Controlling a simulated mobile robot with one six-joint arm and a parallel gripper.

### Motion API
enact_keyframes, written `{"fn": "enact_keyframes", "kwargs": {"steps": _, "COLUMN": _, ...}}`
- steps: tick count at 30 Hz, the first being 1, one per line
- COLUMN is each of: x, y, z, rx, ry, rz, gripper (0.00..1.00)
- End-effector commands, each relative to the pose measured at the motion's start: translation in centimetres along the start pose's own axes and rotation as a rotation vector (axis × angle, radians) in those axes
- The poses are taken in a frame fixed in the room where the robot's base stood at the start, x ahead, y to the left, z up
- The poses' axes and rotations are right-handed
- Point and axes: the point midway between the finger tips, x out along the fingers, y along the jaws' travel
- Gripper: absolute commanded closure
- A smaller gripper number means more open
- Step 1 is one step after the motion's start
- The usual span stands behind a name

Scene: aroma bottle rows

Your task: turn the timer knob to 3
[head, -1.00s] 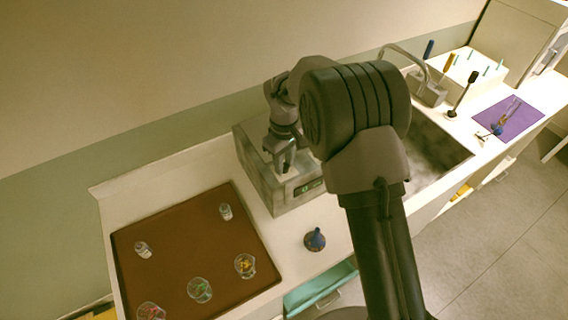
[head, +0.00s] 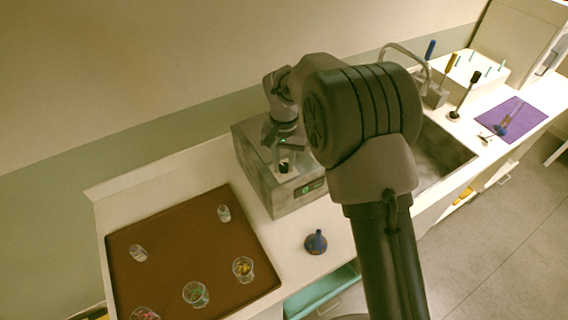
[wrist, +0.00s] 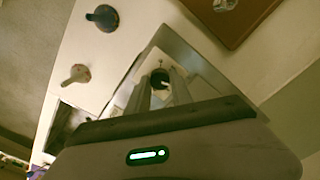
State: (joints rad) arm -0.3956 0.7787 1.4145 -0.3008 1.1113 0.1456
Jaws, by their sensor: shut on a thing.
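The timer knob (wrist: 160,78) is a small dark knob on top of the grey box-shaped machine (head: 262,178). In the wrist view it sits between the two fingers of my gripper (wrist: 162,80), which is shut on it. In the head view my gripper (head: 284,160) points down at the machine's top, with the dark knob (head: 284,169) at its tips. The machine's front has a small green-lit display (head: 309,189). The dial marks and the knob's setting are too small to read.
A brown tray (head: 165,262) with several glass vessels lies left of the machine. A blue funnel-like item (head: 316,242) stands on the counter in front. A sink (head: 440,160) and purple mat (head: 515,118) are to the right. Another item (wrist: 76,75) stands on the counter in the wrist view.

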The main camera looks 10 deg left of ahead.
Motion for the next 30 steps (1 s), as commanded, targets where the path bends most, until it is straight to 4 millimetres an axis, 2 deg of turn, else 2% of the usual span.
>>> {"fn": "enact_keyframes", "kwargs": {"steps": 18, "x": 0.02, "y": -0.02, "z": -0.09, "rx": 0.534, "ry": 0.003, "rz": -0.002, "gripper": 1.0}}
{"fn": "enact_keyframes", "kwargs": {"steps": 30, "x": -0.11, "y": -0.04, "z": -0.1, "rx": 0.714, "ry": 0.003, "rz": -0.003, "gripper": 1.0}}
